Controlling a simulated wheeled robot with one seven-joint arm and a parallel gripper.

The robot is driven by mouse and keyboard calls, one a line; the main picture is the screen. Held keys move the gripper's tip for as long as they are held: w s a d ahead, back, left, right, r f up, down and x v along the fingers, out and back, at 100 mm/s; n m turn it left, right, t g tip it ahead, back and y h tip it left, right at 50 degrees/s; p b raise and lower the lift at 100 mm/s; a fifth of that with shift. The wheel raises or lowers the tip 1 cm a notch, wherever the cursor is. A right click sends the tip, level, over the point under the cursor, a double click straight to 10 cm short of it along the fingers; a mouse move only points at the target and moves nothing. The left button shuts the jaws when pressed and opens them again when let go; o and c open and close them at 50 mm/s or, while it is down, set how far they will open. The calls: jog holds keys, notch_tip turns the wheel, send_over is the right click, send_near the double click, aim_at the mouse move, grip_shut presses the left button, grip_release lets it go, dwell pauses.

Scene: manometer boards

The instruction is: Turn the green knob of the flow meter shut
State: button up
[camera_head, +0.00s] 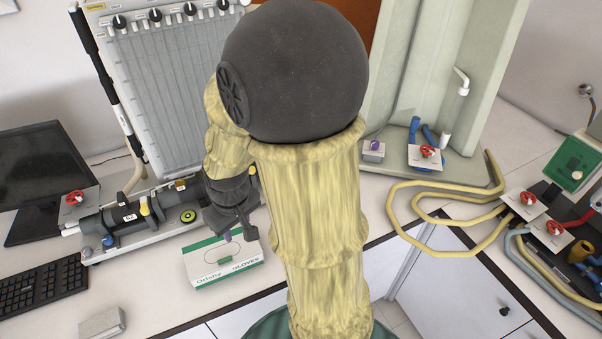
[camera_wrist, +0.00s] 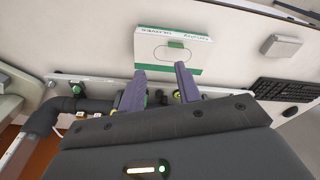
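A small round green knob (camera_head: 188,215) with a dark centre sits low on the front of the pipe bench, just left of my gripper. My arm hides part of the bench on the right.
A white and green glove box (camera_head: 225,262) lies in front of the bench. Dark pipes (camera_head: 128,220) with a red valve (camera_head: 74,197) run left. A manometer board (camera_head: 170,80) stands behind. A keyboard (camera_head: 42,290) and monitor (camera_head: 40,170) are left; yellow hoses (camera_head: 440,185) lie right.

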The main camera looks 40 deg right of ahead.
jog(key=w+d+f+n+y, duration=0.2)
jog(key=w+d+f, duration=0.25)
jog(key=d, duration=0.45)
jog(key=w+d+f+n+y, duration=0.2)
jog(key=w+d+f, duration=0.1)
jog(key=w+d, duration=0.4)
jog(key=s+d+r+t, duration=0.1)
jog(key=s+d+t, duration=0.1)
jog(key=d, duration=0.9)
jog(key=s+d+r+n+t+b, duration=0.1)
jog(key=s+d+r+t, duration=0.1)
jog(key=d, duration=1)
jog(key=shift+s+t+y, duration=0.3)
jog(key=shift+s+t, duration=0.15)
jog(key=shift+t, duration=0.55)
jog(key=shift+a+f, duration=0.1)
jog(key=shift+f, duration=0.05)
jog(key=p+x, duration=0.6)
jog(key=x, duration=1)
jog(key=shift+w+a, duration=0.15)
jog(key=shift+a, duration=0.05)
jog(key=shift+w+a+f, duration=0.1)
jog(key=shift+w+f, duration=0.1)
jog(key=shift+f, duration=0.25)
jog(key=c, duration=0.7)
